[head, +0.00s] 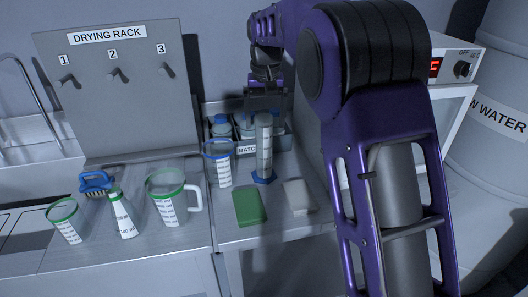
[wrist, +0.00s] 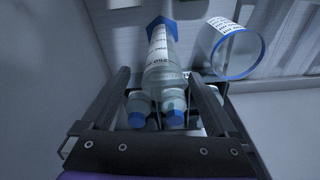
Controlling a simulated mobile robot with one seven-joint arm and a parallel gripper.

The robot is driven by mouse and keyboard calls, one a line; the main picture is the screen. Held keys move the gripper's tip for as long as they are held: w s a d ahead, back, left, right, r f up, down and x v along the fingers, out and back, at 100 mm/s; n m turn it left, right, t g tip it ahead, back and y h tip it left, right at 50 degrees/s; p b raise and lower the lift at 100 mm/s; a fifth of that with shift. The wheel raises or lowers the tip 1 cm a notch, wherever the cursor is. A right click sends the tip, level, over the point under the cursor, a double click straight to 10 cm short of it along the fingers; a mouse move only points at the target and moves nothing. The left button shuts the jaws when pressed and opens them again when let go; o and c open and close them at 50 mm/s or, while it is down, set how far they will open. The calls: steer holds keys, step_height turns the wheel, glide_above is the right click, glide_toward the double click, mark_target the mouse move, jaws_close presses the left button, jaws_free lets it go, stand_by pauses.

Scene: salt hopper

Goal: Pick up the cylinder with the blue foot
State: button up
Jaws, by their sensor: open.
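The clear graduated cylinder (head: 264,150) with a blue foot (head: 263,177) stands upright on the counter. In the wrist view the cylinder (wrist: 165,62) runs up the picture, its blue foot (wrist: 162,24) at the far end. My gripper (head: 266,100) is open and empty at the height of the cylinder's top. In the wrist view my gripper's fingers (wrist: 159,76) lie left and right of the cylinder with gaps on both sides. I cannot tell whether the cylinder's top is inside the jaws or just beyond the fingertips.
A blue-rimmed beaker (head: 218,165) stands close left of the cylinder. Blue-capped bottles (wrist: 174,112) sit in a labelled rack (head: 244,152) behind. A green block (head: 249,208) and a pale block (head: 297,197) lie in front. A green-rimmed jug (head: 168,200) and drying rack (head: 125,95) are left.

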mark_target(264, 134)
steer(key=f, duration=0.5)
steer(key=shift+w+a+f+b, duration=0.1)
steer(key=shift+w+a+b, duration=0.1)
steer(key=shift+b, duration=0.15)
jaws_close()
